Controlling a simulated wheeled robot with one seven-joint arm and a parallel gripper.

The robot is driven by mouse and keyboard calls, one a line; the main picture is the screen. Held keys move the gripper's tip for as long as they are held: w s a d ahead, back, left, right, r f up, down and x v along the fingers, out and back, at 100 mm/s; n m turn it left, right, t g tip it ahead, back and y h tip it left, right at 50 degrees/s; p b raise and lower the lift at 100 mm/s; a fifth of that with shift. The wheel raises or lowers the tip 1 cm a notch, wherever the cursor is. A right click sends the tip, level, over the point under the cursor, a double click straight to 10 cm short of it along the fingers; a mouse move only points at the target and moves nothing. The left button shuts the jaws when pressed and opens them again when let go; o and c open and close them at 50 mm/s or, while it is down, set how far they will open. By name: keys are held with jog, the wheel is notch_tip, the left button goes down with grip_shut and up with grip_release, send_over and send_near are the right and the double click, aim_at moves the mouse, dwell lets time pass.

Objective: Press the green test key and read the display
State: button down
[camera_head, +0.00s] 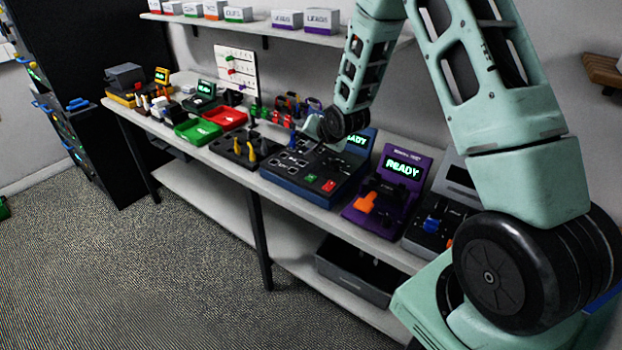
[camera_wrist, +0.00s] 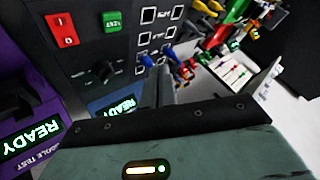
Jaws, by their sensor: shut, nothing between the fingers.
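The green test key (camera_head: 311,177) is on the front part of the blue tester (camera_head: 292,192), beside a red switch (camera_head: 328,187). In the wrist view the green key (camera_wrist: 112,21) is at the upper left, uncovered, with the red switch (camera_wrist: 65,28) left of it. The blue tester's display (camera_head: 356,139) is partly behind my arm and reads READY in green; it also shows in the wrist view (camera_wrist: 112,107). My gripper (camera_wrist: 162,72) is shut and empty. It is over the tester's panel, to the right of the green key in the wrist view, apart from the key.
A purple tester (camera_head: 384,192) with its own READY display stands to the right, with another tester (camera_head: 436,224) beyond it. A black board with yellow plugs (camera_head: 238,152) is to the left, with red and green trays (camera_head: 199,131) farther left. A shelf hangs above.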

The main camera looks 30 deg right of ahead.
aim_at(312, 179)
jog(key=shift+f+b, duration=3.1)
jog(key=shift+f, duration=1.3)
jog(key=shift+f+b, duration=0.4)
jog(key=shift+f+b, duration=0.35)
jog(key=shift+f, duration=0.05)
jog(key=shift+r, duration=0.15)
jog(key=shift+r+p, duration=0.55)
jog(key=shift+r, duration=0.1)
jog(key=shift+r, duration=0.1)
jog(key=shift+r+p, duration=1.7)
jog(key=shift+r, duration=0.8)
